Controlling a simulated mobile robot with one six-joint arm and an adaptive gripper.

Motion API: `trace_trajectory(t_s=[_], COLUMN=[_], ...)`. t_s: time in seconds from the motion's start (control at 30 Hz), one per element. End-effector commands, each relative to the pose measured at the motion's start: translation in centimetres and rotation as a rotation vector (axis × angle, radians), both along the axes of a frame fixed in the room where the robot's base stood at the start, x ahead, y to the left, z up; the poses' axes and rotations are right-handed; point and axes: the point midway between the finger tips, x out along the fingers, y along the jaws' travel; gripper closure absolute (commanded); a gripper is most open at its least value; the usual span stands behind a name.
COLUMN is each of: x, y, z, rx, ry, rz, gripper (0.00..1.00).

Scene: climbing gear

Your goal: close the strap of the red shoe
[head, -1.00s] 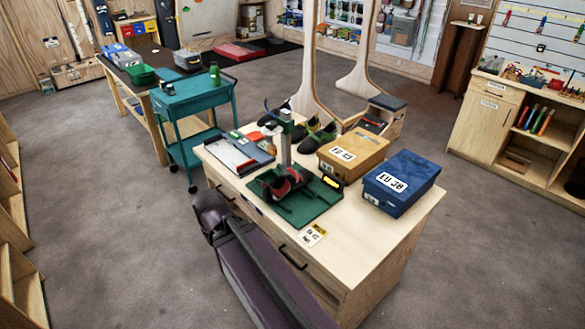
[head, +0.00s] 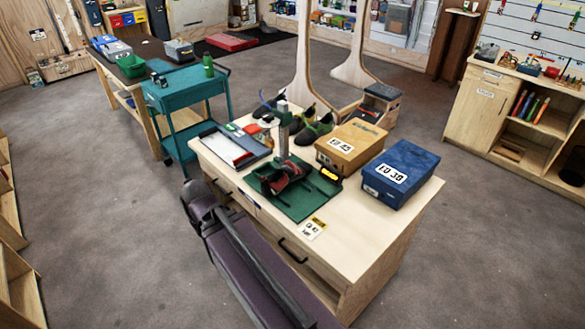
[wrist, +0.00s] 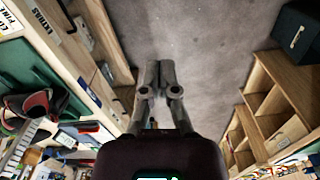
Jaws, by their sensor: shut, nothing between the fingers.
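The red shoe (head: 292,171), red and black, sits on a green mat (head: 305,207) on the wooden counter. At this size I cannot tell how its strap lies. The shoe also shows at the left edge of the wrist view (wrist: 38,106), partly cut off. My gripper (wrist: 162,68) is shut and empty in the wrist view, over the grey floor beside the counter and apart from the shoe. In the head view my arm is in front of the counter's drawers, and I cannot make out the fingers.
A grey post (head: 283,125) rises from the mat by the shoe. An orange box (head: 349,142) and a blue box (head: 401,175) stand to the right. Dark green shoes (head: 313,130) and a tray (head: 236,145) are behind. A teal cart (head: 182,95) stands left.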

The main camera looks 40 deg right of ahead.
Motion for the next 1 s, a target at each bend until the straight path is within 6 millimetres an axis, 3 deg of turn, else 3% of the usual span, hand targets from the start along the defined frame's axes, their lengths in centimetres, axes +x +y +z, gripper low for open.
trace_trajectory(t_s=[0.17,0.47,0.77,1.0], x=[0.9,3.9,6.6,7.9], y=[-2.4,-7.5,-14.7,-21.4], z=[-0.6,-1.8,-2.5,-2.7], rx=[0.035,0.179,0.380,0.570], ry=[-0.023,-0.099,-0.163,-0.194], rz=[-0.113,-0.552,-1.085,-1.506], gripper=[1.00,1.00,1.00,1.00])
